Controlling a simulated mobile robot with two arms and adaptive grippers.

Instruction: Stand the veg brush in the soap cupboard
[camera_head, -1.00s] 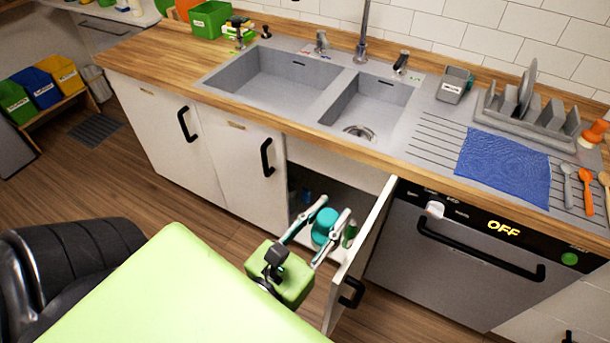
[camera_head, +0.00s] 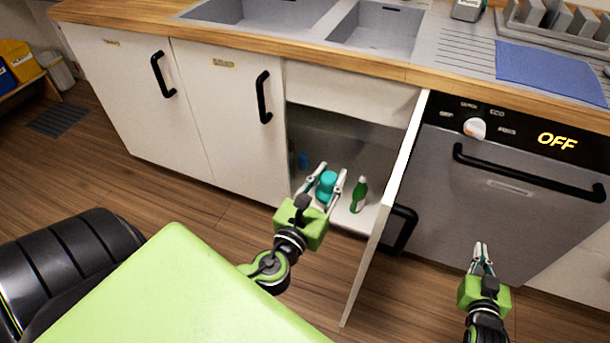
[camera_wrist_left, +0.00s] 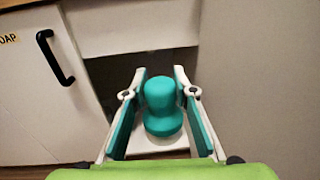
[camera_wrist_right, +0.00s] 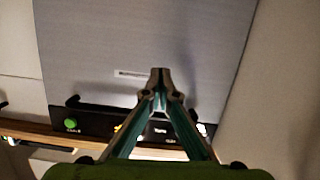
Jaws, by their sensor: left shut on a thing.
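The veg brush, a teal rounded thing (camera_head: 327,186), is held between the fingers of my left gripper (camera_head: 325,180). It looks upright in the left wrist view (camera_wrist_left: 162,108), with its underside hidden. My left gripper is at the mouth of the open cupboard (camera_head: 345,135); whether the brush touches the cupboard floor, I cannot tell. The door left of the opening is closed and bears a label (camera_head: 223,63), which partly reads "OAP" in the left wrist view (camera_wrist_left: 9,39). My right gripper (camera_head: 482,258) is shut and empty in front of the dishwasher.
The open cupboard door (camera_head: 385,210) stands close on the right of my left gripper. A green bottle (camera_head: 359,194) is just right of the brush, and a small blue thing (camera_head: 303,160) is deeper inside. The dishwasher (camera_head: 500,190) is closed and reads OFF.

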